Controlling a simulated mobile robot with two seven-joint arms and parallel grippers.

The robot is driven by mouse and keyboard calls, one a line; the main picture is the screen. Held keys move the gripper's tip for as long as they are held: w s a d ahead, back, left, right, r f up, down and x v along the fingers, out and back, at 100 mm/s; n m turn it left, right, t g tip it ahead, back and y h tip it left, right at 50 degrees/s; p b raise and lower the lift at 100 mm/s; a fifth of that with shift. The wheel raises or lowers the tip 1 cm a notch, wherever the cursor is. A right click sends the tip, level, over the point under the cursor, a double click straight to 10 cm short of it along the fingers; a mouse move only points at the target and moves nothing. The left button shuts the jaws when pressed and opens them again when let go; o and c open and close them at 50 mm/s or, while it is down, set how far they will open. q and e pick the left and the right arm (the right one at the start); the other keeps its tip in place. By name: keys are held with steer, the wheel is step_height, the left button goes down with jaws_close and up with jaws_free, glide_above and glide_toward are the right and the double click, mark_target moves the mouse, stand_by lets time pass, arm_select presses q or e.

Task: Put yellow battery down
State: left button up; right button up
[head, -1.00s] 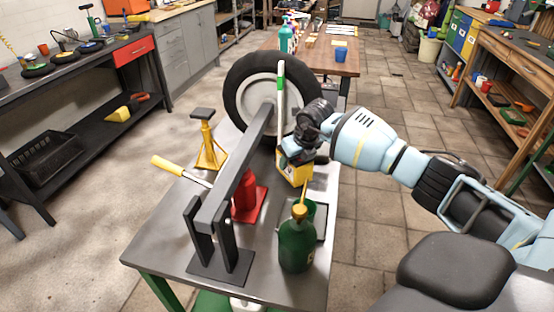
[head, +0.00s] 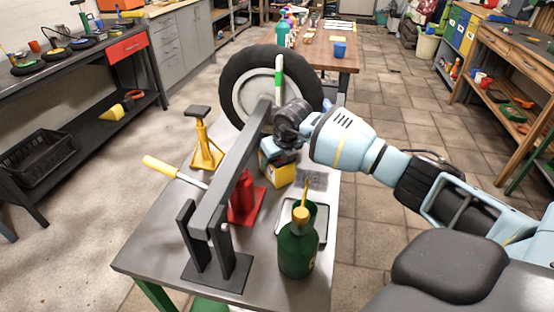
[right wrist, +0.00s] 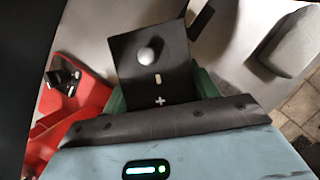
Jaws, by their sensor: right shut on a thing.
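The yellow battery (head: 273,173) has a dark top and stands beside the red bottle jack in the head view. My right gripper (head: 284,153) is shut on its top and hides part of it. In the right wrist view a black face of the battery (right wrist: 152,72), with a plus mark and a pale round knob, shows in front of the gripper body. Whether the battery's underside touches the metal table (head: 150,262) cannot be told. My left gripper is not in view.
A black press frame (head: 240,165) and red jack (head: 244,201) stand left of the battery. A tire (head: 240,84) is behind, a yellow jack stand (head: 203,142) far left. A green bottle (head: 299,246) and pale tray (head: 290,212) are in front. A grey patch (head: 312,180) lies to the right.

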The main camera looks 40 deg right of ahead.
steer(key=shift+r, duration=0.1)
steer(key=o, duration=1.3)
steer(key=shift+f, duration=0.25)
steer(key=o, duration=0.5)
steer(key=shift+c, duration=0.2)
steer(key=shift+s+r, duration=0.15)
steer(key=shift+r, duration=0.45)
steer(key=p+v, duration=0.1)
steer(key=v, duration=1)
steer(key=shift+d+r, duration=0.1)
